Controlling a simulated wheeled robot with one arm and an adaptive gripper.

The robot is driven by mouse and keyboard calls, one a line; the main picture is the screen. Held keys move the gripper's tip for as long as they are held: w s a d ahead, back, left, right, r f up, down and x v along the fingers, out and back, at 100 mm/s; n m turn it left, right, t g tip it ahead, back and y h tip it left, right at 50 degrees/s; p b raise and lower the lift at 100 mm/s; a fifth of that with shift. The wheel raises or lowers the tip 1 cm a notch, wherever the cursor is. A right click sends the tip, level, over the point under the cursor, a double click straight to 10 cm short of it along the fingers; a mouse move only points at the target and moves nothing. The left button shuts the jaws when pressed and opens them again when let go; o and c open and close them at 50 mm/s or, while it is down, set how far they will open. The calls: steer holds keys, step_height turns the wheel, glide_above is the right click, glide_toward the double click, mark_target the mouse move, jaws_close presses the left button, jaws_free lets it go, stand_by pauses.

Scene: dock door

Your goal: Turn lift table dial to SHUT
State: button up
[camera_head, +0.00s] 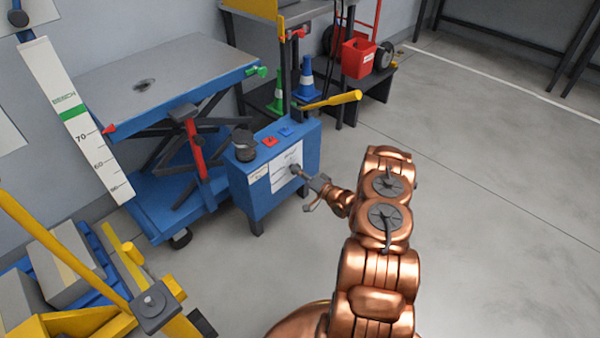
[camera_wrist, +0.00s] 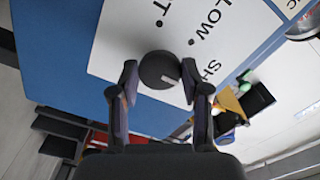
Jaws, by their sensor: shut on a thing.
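The blue control box (camera_head: 262,200) of the lift table (camera_head: 150,80) has a white label plate (camera_head: 286,160) on its front face. The dial is a dark round knob (camera_wrist: 158,68) on that plate in the wrist view, with a short pale mark on its lower right part. My gripper (camera_wrist: 160,76) has one finger on each side of the dial and is shut on it. In the head view my gripper (camera_head: 303,177) is at the plate and largely covers the dial. Lettering reading "LOW." and "SH" shows beside the dial; the right finger hides part of it.
A dark cylinder (camera_head: 244,146), a red button (camera_head: 269,141) and a blue button (camera_head: 286,132) are on top of the box. Yellow equipment (camera_head: 140,270) stands lower left. The floor on the right is clear.

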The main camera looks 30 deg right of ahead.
steer(key=shift+a, duration=0.1)
stand_by(0.3)
steer(key=o, duration=1.1)
steer(key=v, duration=1.2)
steer(key=shift+w+r, duration=0.1)
